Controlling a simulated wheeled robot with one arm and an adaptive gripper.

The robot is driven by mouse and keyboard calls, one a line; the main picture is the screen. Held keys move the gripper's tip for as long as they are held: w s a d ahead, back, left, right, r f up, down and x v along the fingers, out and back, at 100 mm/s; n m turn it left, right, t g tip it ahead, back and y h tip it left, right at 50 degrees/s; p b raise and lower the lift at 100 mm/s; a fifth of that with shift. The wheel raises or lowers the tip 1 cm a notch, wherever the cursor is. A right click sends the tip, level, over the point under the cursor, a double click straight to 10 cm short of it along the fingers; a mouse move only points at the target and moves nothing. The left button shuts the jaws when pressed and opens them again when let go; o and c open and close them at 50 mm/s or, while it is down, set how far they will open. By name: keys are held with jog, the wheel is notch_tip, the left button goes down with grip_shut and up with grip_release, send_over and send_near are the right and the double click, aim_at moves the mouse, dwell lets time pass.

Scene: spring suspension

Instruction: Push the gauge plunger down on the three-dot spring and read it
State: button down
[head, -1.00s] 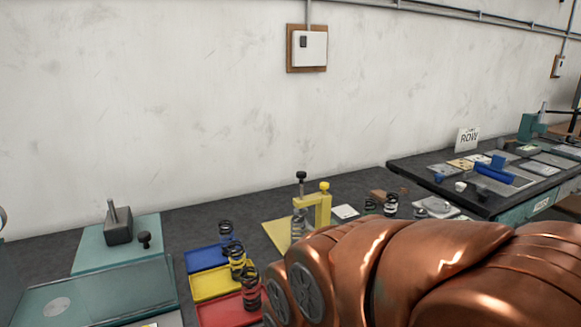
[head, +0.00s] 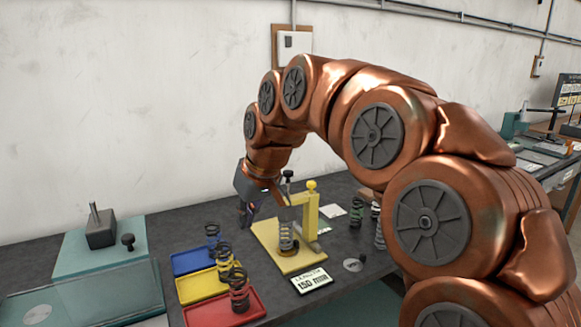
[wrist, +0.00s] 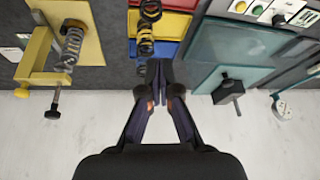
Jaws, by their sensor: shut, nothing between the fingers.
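The yellow gauge (head: 311,208) stands on its yellow base plate, with a black-knobbed plunger (head: 288,174) above a coil spring (head: 287,240). The spring stands upright under the gauge arm; I cannot make out any dots on it. A white length card (head: 311,281) in front appears to read 150 mm. My gripper (head: 246,214) points down to the left of the gauge, apart from the plunger. In the wrist view my gripper (wrist: 158,72) is shut and empty; the gauge spring (wrist: 72,46) and plunger knob (wrist: 53,111) are to its left.
Blue (head: 190,262), yellow (head: 195,287) and red (head: 206,312) trays, each with a spring, lie left of the gauge. Loose springs (head: 357,211) stand to its right near my arm. A teal fixture (head: 75,245) is at the far left. The wall is close behind.

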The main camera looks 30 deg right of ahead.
jog(key=w+d+r+t, duration=0.1)
jog(key=w+d+r, duration=0.2)
jog(key=d, duration=0.4)
jog(key=w+d+r+m+t+h, duration=0.1)
jog(key=w+d+r+t, duration=0.1)
jog(key=w+d+r, duration=0.2)
jog(key=w+d+r+m+t+h+b, duration=0.1)
jog(key=w+d+r, duration=0.2)
jog(key=d, duration=0.7)
jog(key=shift+w+d+r+t, duration=0.25)
jog(key=shift+r+t, duration=0.05)
jog(key=shift+r, duration=0.55)
jog(key=p, duration=0.3)
send_over(291, 173)
notch_tip(291, 173, down, 8)
jog(key=shift+w+r, duration=0.1)
jog(key=shift+r, duration=0.1)
jog(key=shift+f, duration=1.7)
jog(key=shift+f, duration=0.1)
